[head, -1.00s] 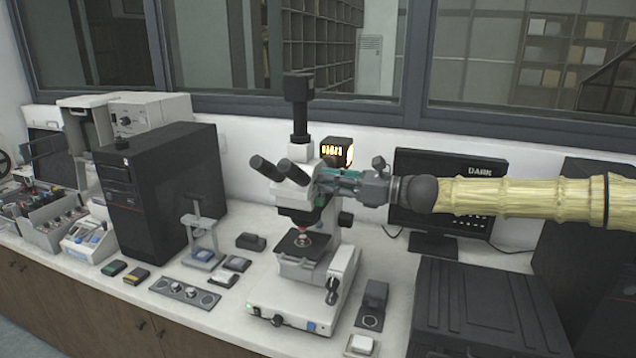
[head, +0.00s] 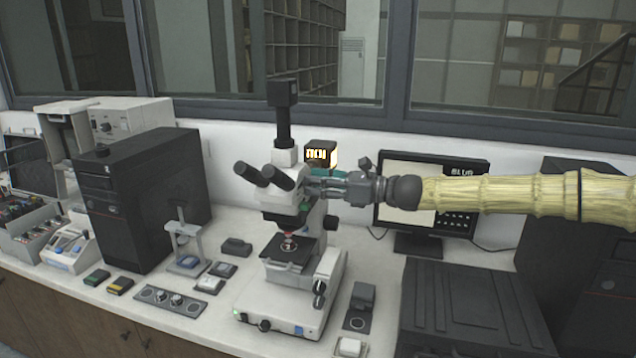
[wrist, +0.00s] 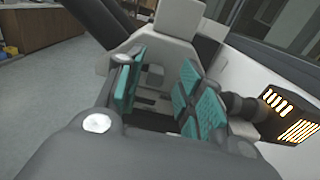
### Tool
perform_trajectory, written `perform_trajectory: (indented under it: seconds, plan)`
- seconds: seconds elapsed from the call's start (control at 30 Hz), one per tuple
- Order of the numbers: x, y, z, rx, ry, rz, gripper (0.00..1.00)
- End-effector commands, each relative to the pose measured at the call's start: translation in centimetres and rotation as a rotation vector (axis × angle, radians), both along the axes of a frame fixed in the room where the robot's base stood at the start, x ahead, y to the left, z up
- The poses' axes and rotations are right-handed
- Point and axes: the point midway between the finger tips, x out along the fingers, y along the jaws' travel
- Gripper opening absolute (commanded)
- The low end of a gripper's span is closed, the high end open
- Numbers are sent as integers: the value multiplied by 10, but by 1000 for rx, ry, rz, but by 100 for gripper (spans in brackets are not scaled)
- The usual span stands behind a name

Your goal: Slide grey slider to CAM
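The white microscope (head: 295,290) stands on the bench with a black camera tube (head: 283,115) on top and two black eyepieces. My gripper (head: 312,190) is at the right side of its head, below the camera tube. In the wrist view, my gripper (wrist: 160,88) has its teal pads apart, on either side of part of the light microscope head. A small grey block (wrist: 152,76), possibly the grey slider, shows between the pads; I see no contact with them. The CAM marking is not readable. In the head view the gripper hides this spot.
A lamp housing with glowing slots (head: 320,153) is close behind the gripper; it also shows in the wrist view (wrist: 290,115). A monitor (head: 400,170) with a lit, pale picture stands behind my arm. A black computer tower (head: 140,200) is at left, a black case (head: 470,310) at right.

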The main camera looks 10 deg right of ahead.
Motion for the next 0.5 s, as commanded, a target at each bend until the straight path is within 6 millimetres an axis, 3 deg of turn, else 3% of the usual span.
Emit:
perform_trajectory:
  seconds: [0.5]
  plan:
    - [-30,-78,1,1,-2,-4,38]
